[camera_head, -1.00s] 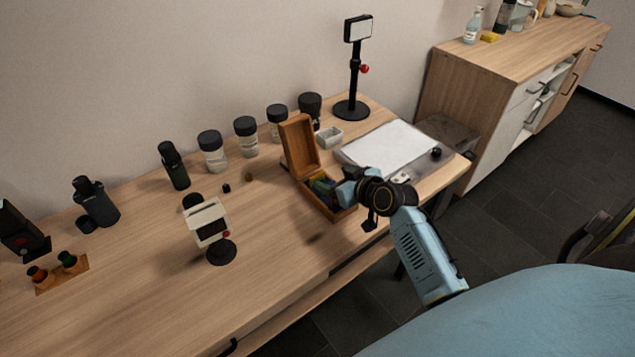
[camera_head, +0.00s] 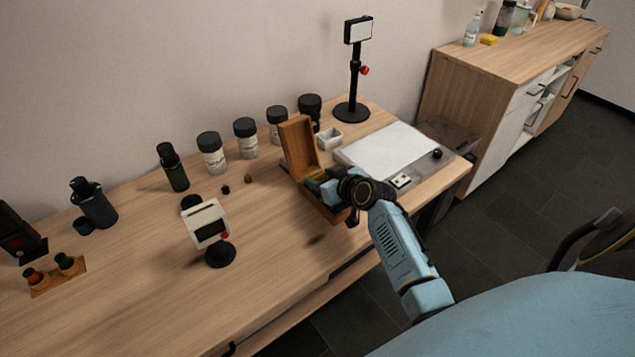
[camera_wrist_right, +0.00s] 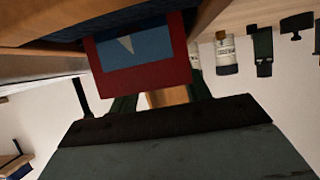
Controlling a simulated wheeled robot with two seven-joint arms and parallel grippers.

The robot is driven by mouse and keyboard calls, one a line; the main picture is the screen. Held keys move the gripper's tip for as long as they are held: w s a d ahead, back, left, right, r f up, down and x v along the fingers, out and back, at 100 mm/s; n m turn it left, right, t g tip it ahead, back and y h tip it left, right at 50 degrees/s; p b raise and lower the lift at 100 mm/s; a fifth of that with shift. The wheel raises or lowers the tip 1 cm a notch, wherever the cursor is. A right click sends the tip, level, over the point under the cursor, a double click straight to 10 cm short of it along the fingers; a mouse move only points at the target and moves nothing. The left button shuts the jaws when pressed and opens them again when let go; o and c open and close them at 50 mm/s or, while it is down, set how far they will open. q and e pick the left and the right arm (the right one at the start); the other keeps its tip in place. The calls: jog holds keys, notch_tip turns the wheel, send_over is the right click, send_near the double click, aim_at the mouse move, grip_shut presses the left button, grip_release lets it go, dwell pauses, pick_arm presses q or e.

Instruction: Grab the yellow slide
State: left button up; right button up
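The open wooden box (camera_head: 301,147) stands on the table with its lid raised. Small coloured slides (camera_head: 315,185) show inside it, partly covered by my right gripper; one looks greenish-yellow, but it is too small to identify surely as the yellow slide. My right gripper (camera_head: 325,188) is at the box opening, its fingertips hidden in this view. In the right wrist view, its two dark fingers (camera_wrist_right: 163,98) stand apart. A red-edged blue slide (camera_wrist_right: 140,58) with a pale triangle lies close ahead of them. No yellow slide shows clearly there. My left gripper is out of view.
A small white dish (camera_head: 330,139) and a white panel (camera_head: 388,148) lie beside the box. Several black-lidded jars (camera_head: 245,138) line the wall. A lamp on a stand (camera_head: 352,100) is behind. A small white device (camera_head: 207,228) stands left on clear wood.

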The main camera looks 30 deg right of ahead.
jog(key=c, duration=0.5)
